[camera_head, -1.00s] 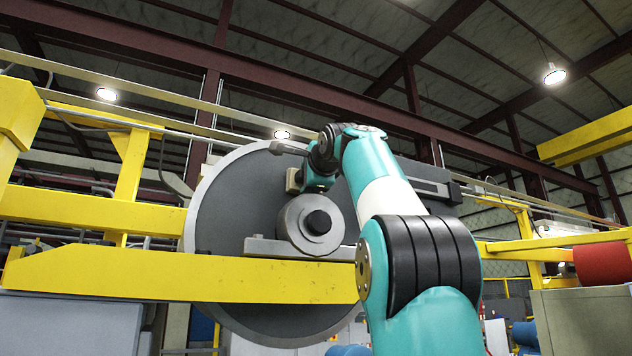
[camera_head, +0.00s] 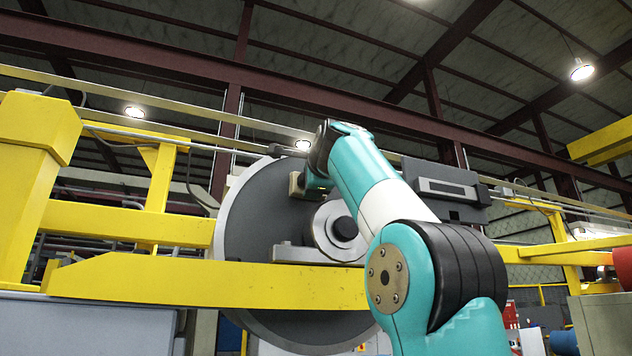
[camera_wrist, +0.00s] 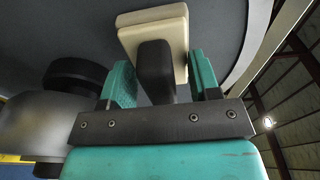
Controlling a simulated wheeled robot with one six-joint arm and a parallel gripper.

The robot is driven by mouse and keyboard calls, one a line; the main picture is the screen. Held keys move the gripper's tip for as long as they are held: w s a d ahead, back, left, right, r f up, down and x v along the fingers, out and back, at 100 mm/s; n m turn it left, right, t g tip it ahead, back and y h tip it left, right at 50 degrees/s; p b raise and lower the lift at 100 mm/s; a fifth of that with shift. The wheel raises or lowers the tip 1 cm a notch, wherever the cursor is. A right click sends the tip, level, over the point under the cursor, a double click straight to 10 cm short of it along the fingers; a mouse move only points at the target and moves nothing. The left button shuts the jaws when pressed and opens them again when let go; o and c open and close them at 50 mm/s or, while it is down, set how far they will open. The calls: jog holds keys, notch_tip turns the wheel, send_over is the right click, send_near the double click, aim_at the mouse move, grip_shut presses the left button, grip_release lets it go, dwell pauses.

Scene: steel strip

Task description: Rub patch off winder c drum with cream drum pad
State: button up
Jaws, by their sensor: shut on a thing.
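The winder drum shows in the head view as a large dark grey disc (camera_head: 245,225) with a lighter rim, behind a yellow beam. No label is readable on it. The cream drum pad (camera_wrist: 152,22) has a dark handle, and my gripper (camera_wrist: 160,70) is shut on that handle between its green fingers. In the head view the cream pad (camera_head: 296,184) is at the upper part of the disc, left of the grey hub, at the end of my gripper (camera_head: 316,183). The pad is close to the disc face; I cannot tell whether it touches. No patch shows; my arm and the pad cover part of the disc.
A yellow beam (camera_head: 210,287) crosses in front of the disc's lower part. The grey round hub (camera_head: 328,228) stands out from the disc just below and right of my gripper. A yellow post (camera_head: 32,150) is at left. A grey cabinet (camera_head: 600,322) is at lower right.

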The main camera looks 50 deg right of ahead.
jog(key=shift+s, duration=0.1)
jog(key=shift+s+d+b+v, duration=0.15)
jog(key=shift+b+v, duration=0.3)
jog(key=shift+v, duration=1)
jog(key=shift+s+d+b+v, duration=0.1)
jog(key=shift+b+v, duration=0.3)
jog(key=shift+v, duration=1.05)
jog(key=shift+v, duration=1.45)
jog(key=shift+d, duration=0.1)
